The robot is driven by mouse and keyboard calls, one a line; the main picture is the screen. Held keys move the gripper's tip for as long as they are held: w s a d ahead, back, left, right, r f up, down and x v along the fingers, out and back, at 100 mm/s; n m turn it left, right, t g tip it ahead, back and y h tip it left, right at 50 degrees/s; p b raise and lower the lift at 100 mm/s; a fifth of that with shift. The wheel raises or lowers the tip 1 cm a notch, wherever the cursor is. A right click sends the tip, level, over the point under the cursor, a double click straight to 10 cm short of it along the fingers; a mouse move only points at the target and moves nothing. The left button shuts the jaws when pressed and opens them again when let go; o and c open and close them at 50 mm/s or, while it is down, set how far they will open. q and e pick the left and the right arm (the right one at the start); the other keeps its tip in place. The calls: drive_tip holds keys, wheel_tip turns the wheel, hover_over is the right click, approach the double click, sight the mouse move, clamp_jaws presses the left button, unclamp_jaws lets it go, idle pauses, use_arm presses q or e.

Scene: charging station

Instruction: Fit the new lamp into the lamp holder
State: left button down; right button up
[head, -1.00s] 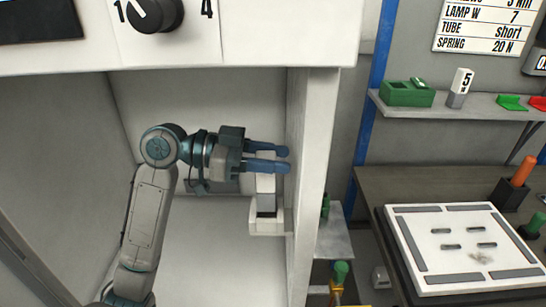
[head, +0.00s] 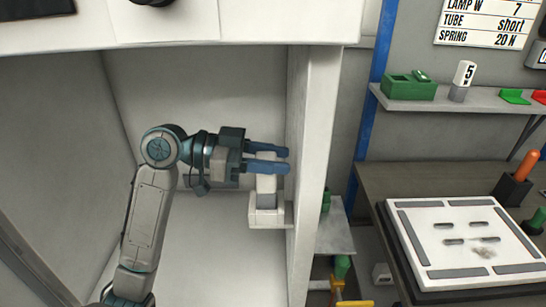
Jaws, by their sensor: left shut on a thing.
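The lamp (head: 266,184) is a white block standing upright below my left gripper's fingers, with a grey lower end. My left gripper (head: 282,160) has its two blue fingers pointing right, shut on the lamp's upper part, which they partly hide. The lamp holder (head: 267,219) is a white bracket low on the inner right side of the open cabinet, directly under the lamp. The grey lower end is at the holder's opening; I cannot tell whether it is seated. My right gripper is not in view.
The cabinet's right wall (head: 309,150) stands close to the fingertips. A shelf (head: 470,105) at right carries a green box (head: 409,88) and a lamp marked 5 (head: 463,78). A white slotted panel (head: 462,244) lies on the bench. The cabinet floor is clear.

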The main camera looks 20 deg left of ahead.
use_arm(q)
drive_tip(key=shift+f+b, duration=0.6)
drive_tip(key=shift+f, duration=0.2)
drive_tip(key=c, duration=0.9)
unclamp_jaws()
